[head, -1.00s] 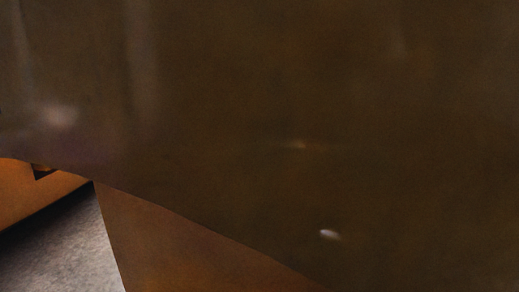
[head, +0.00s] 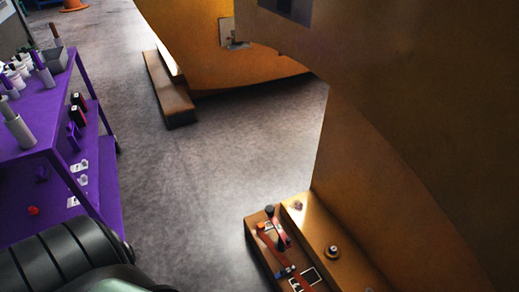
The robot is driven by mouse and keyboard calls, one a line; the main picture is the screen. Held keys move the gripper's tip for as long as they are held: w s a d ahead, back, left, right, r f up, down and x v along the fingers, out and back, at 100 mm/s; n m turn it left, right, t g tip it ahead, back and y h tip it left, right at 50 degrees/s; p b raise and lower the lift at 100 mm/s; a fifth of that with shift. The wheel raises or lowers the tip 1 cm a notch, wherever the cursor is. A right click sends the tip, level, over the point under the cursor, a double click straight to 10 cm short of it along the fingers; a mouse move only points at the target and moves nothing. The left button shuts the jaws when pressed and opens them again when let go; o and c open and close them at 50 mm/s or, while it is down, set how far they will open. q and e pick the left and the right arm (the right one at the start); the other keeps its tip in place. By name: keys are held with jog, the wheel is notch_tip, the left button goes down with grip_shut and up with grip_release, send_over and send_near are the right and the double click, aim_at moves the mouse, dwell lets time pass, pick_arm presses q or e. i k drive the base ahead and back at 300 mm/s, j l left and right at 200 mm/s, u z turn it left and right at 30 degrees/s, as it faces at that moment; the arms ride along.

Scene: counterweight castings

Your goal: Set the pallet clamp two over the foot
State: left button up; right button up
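The near orange casting (head: 400,190) fills the right side, and its low stepped foot (head: 345,262) runs out of the picture at the bottom. On the foot's lower left step lie red-orange bars with dark knobs, apparently clamp hardware (head: 278,240). I cannot tell whether this is one clamp or more, or which is clamp two. A pale outlined rectangle (head: 308,277) is on the step beside the hardware. A round knob or bolt (head: 332,252) sits on the upper step. Neither gripper is in view; only part of my dark ribbed arm shows at the bottom left.
A purple cart (head: 60,140) with bottles, tools and a grey bin stands at the left. A second orange casting (head: 255,50) with its own foot (head: 168,90) stands at the back. An orange cone (head: 73,5) is far back. Grey floor (head: 210,170) between them is clear.

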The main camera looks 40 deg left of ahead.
aim_at(278, 225)
jog(key=u, duration=0.95)
jog(key=j, duration=0.35)
